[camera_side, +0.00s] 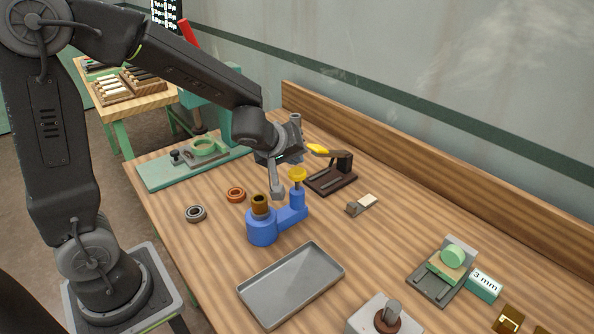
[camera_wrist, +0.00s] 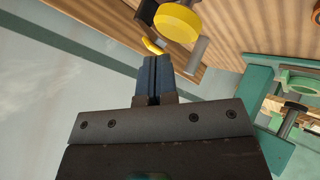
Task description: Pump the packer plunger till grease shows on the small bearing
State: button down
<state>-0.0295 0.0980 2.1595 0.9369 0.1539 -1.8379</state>
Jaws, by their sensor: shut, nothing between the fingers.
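The blue packer (camera_side: 263,229) stands on the bench in the side view. A yellow-topped plunger (camera_side: 297,174) rises from its right arm, and a brown ring-like part (camera_side: 260,203) sits on its round body. The yellow plunger top also shows large in the wrist view (camera_wrist: 178,24). My gripper (camera_side: 277,194) is shut and empty, pointing down just left of the plunger top; its closed fingers show in the wrist view (camera_wrist: 154,62). I cannot tell whether they touch the plunger. A grey ring bearing (camera_side: 196,213) and a copper-coloured one (camera_side: 236,194) lie left of the packer. I see no grease.
An empty grey tray (camera_side: 290,285) lies in front of the packer. A dark stand (camera_side: 330,180) with a yellow-tipped piece is behind it. A green fixture (camera_side: 180,173) is at the back left. A green-topped block (camera_side: 452,257) and a "3 mm" box (camera_side: 484,287) are at right.

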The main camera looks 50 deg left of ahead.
aim_at(296, 169)
jog(key=shift+f, duration=0.45)
jog(key=shift+f, duration=1.35)
dwell(1.2)
jog(key=shift+r, duration=1.75)
jog(key=shift+r, duration=0.1)
jog(key=shift+r, duration=2.45)
dwell(0.4)
jog(key=shift+r, duration=1.9)
